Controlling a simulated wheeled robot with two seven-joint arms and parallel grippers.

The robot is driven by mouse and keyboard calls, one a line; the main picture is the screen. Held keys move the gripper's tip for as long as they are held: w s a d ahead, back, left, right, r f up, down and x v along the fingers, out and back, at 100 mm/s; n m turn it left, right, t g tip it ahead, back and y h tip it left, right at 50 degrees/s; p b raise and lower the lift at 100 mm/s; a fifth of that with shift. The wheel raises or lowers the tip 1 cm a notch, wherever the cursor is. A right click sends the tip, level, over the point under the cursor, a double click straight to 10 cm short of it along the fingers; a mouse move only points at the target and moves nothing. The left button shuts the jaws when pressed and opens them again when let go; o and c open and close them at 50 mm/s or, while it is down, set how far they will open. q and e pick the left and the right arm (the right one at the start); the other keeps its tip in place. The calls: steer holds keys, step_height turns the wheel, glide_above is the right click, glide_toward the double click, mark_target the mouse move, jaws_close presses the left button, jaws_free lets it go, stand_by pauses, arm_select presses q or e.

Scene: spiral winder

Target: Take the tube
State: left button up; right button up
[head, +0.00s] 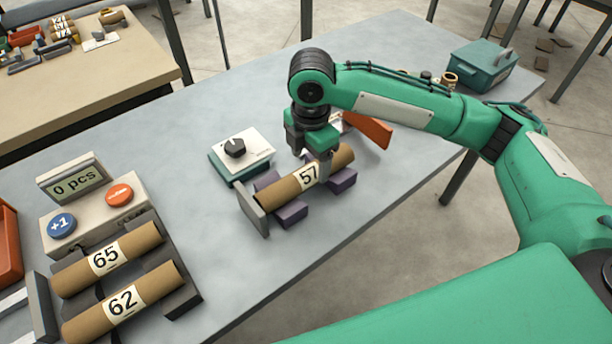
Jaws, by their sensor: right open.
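A brown cardboard tube labelled 57 (297,187) lies on a small cradle with purple supports (291,213), its left end near a grey end plate (254,214). My right gripper (318,168) is open and points down at this tube, just right of its label. Its fingers seem to be around the tube, but whether they touch it I cannot tell. Two more tubes, labelled 65 (135,248) and 62 (148,293), lie side by side on a dark rack at lower left. My left gripper is not in view.
A counter box (93,224) reading "0 pcs" has a blue +1 button (61,225) and an orange button (119,194). A knob box (241,154) stands behind tube 57. An orange part (368,130) and a teal box (482,66) are farther right. The table's middle front is clear.

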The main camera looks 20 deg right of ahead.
mark_target(306, 170)
steer(key=f, duration=0.4)
steer(key=shift+a+f, duration=0.15)
steer(key=shift+a, duration=0.25)
steer(key=shift+f, duration=0.35)
steer(key=c, duration=0.9)
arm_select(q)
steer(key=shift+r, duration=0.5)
arm_select(e)
steer(key=shift+c, duration=1)
